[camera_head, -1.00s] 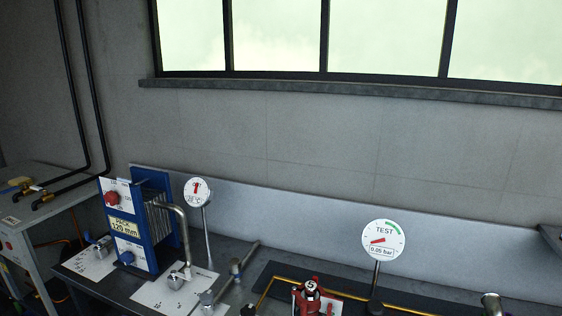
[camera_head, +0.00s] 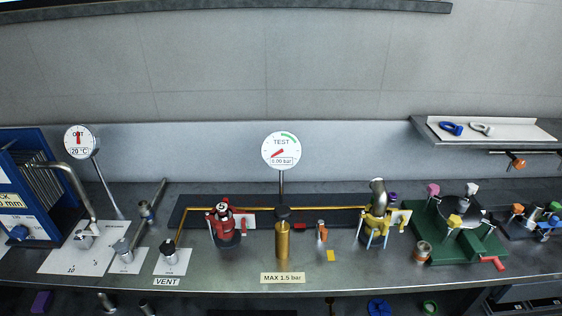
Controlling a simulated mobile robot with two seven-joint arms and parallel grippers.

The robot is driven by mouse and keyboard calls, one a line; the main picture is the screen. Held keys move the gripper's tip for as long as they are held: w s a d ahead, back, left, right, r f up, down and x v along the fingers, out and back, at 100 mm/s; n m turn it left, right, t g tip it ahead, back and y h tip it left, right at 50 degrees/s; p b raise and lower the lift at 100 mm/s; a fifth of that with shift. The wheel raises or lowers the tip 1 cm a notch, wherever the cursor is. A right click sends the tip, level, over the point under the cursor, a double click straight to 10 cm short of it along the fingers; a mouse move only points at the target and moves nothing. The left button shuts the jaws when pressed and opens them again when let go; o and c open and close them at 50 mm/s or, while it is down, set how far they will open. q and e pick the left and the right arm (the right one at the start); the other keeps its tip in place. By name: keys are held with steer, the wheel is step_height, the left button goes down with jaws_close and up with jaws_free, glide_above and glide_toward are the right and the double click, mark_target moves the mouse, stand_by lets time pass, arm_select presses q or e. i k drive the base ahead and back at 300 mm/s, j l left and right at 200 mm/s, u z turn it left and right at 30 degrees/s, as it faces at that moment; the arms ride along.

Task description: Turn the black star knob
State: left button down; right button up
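A black knob (camera_head: 283,212) sits on top of an upright brass cylinder (camera_head: 283,241) near the middle of the steel bench; its star shape is too small to make out clearly. The round TEST gauge (camera_head: 281,150) stands on a post behind it and reads 0.00 bar. A label reading MAX 1.5 bar (camera_head: 282,278) is on the bench edge in front of it. Neither of my grippers is in view, and nothing touches the knob.
A red device (camera_head: 223,225) stands left of the brass cylinder, a small orange-topped part (camera_head: 321,231) and a yellow device (camera_head: 376,226) right. A green plate (camera_head: 440,245) with coloured knobs lies farther right. The bench (camera_head: 215,272) is clear in front.

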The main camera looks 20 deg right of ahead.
mark_target(167, 248)
steer(key=z, duration=0.35)
steer(key=k+j+z, duration=0.1)
steer(key=j+z, duration=0.15)
steer(key=z, duration=0.15)
steer(key=k+j+z, duration=0.15)
steer(key=z, duration=0.2)
steer(key=k+j+z, duration=0.15)
steer(key=j+z, duration=0.25)
steer(key=k+j+z, duration=0.1)
steer(key=k+j, duration=0.15)
steer(key=k, duration=0.15)
steer(key=k+j+z, duration=0.1)
steer(key=k+j, duration=0.15)
steer(key=k, duration=0.15)
